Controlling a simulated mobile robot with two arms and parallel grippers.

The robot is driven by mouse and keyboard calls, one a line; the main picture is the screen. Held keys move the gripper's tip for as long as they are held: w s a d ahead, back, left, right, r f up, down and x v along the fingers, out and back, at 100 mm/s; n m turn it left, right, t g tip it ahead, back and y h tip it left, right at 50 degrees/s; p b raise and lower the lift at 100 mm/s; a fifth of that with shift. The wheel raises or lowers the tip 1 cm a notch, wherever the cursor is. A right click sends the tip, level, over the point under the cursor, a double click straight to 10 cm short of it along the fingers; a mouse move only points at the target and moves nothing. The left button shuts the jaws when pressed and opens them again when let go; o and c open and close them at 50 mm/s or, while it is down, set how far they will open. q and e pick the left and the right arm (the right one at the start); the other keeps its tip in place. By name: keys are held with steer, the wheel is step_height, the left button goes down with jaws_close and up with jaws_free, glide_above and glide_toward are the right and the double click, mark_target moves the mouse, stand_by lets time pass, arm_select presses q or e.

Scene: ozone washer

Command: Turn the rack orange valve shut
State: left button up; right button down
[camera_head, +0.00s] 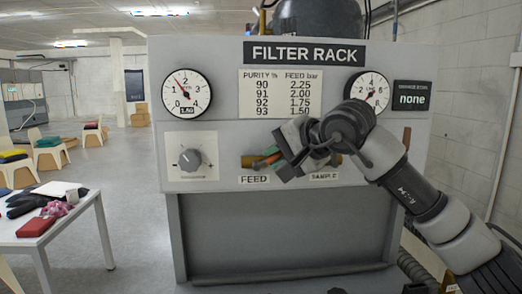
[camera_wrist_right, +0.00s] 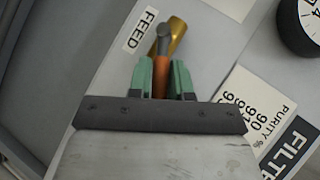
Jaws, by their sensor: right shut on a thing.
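The orange valve handle (camera_wrist_right: 160,78) sits on a grey stem at a brass valve body (camera_wrist_right: 177,32) beside the FEED label (camera_wrist_right: 143,30). My right gripper (camera_wrist_right: 165,80) is shut on the orange handle, with a green fingertip on either side of it. In the head view my right gripper (camera_head: 268,160) reaches the rack (camera_head: 280,235) from the right, just above the FEED label (camera_head: 254,180). The gripper and arm hide most of the valve there. A brass end (camera_head: 248,161) shows left of the fingertips. My left gripper is not in view.
The rack front carries a left gauge (camera_head: 187,93), a right gauge (camera_head: 368,92), a grey knob (camera_head: 190,160) and a SAMPLE label (camera_head: 324,176). A reddish-brown upright piece (camera_head: 407,139) shows at right. A white table (camera_head: 70,230) with several items stands at left.

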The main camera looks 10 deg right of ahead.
mark_target(258, 155)
steer(key=shift+a+r+n+h+p, duration=0.2)
steer(key=shift+r+n+h+p, duration=0.1)
steer(key=shift+r+p, duration=0.15)
steer(key=shift+a+r+n+g+h+p, duration=0.4)
steer(key=shift+n+h+p, duration=0.2)
steer(key=shift+h+p, duration=0.45)
steer(key=shift+r+h+p, duration=0.1)
steer(key=shift+h+p, duration=0.2)
steer(key=shift+h, duration=0.05)
steer(key=n+h+p, duration=0.1)
steer(key=a+h+p, duration=0.1)
steer(key=shift+a+r+n+h, duration=0.25)
steer(key=shift+r+n+h, duration=0.05)
steer(key=shift+n+h, duration=0.1)
steer(key=shift+a+n+h+p, duration=0.55)
steer(key=shift+n+h+p, duration=0.05)
steer(key=shift+h+p, duration=0.5)
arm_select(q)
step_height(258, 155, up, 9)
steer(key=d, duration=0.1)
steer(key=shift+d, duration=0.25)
arm_select(e)
steer(key=shift+a+f+h, duration=0.1)
steer(key=shift+a+h, duration=0.1)
steer(key=shift+h, duration=0.3)
steer(key=shift+f, duration=0.1)
steer(key=c, duration=1)
jaws_free()
steer(key=shift+c, duration=0.2)
